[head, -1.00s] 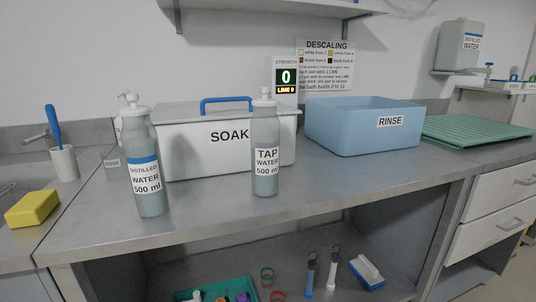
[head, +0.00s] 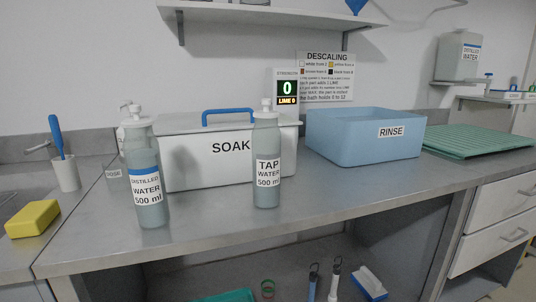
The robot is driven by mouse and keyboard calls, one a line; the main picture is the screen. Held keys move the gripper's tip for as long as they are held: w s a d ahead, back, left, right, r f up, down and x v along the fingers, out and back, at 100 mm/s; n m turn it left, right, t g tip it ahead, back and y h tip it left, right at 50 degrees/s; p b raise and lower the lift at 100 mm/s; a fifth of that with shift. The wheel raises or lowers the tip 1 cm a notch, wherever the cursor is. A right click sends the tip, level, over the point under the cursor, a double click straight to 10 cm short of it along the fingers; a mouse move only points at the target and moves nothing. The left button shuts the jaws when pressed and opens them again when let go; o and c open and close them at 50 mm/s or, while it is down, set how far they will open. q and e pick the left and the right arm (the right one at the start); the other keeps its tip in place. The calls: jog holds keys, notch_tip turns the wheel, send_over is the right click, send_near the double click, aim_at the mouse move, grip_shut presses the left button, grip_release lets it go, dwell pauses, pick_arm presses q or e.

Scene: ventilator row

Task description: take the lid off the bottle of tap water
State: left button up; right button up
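The bottle of tap water (head: 267,148) stands upright on the steel bench, in front of the soak bath. It is a grey-green bottle with a white label reading TAP WATER 500 ml. Its white lid (head: 266,108) sits on top. A similar bottle of distilled water (head: 146,170), with a blue-banded label and a white lid, stands to its left. Neither of my grippers shows in the head view.
The white soak bath (head: 205,170) with a blue-handled lid stands behind the bottles. A blue rinse tub (head: 345,145) is to the right, then a green ribbed mat (head: 475,140). A yellow sponge (head: 33,218) lies at left. The bench front (head: 340,205) is clear.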

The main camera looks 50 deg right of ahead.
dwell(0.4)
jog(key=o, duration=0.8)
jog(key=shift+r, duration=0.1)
